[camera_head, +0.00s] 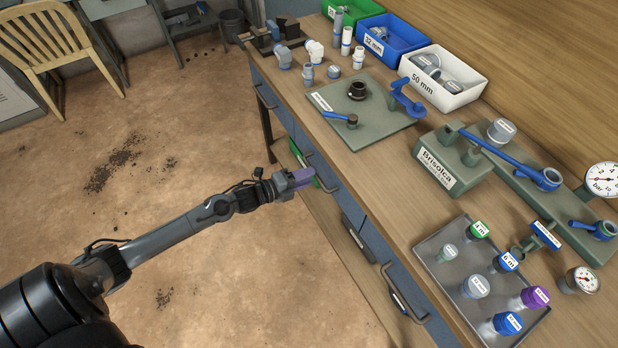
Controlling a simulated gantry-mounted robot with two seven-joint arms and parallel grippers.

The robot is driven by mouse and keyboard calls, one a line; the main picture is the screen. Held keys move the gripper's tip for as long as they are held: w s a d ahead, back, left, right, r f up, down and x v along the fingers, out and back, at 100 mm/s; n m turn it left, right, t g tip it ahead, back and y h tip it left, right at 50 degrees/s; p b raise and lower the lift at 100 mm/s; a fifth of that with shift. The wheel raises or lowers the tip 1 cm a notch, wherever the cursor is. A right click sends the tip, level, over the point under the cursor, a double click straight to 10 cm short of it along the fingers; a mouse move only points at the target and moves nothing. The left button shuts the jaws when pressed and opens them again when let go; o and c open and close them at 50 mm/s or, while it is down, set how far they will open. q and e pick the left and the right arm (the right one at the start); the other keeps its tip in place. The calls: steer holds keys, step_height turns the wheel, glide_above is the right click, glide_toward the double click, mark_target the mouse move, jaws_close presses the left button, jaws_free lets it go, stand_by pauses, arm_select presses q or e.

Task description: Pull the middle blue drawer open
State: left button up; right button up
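The workbench front has a row of blue-grey drawers with bar handles. The middle blue drawer (342,187) looks shut, flush with the bench front. Its handle (322,174) runs along its face and is partly behind the gripper tip. My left gripper (303,178) reaches in from the left and its tip is at or very near this handle. Whether the fingers are around the handle, touching it or apart is too small to tell. My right gripper is not in view.
Drawers with handles flank it, at the far left (264,97) and near right (404,296). A lower shelf (345,270) runs below. The bench top holds bins, including a white one (457,97), a green plate (335,100) and a grey tray (440,262). The floor left is open.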

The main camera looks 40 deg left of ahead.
arm_select(q)
steer(key=shift+x, duration=0.75)
jaws_close()
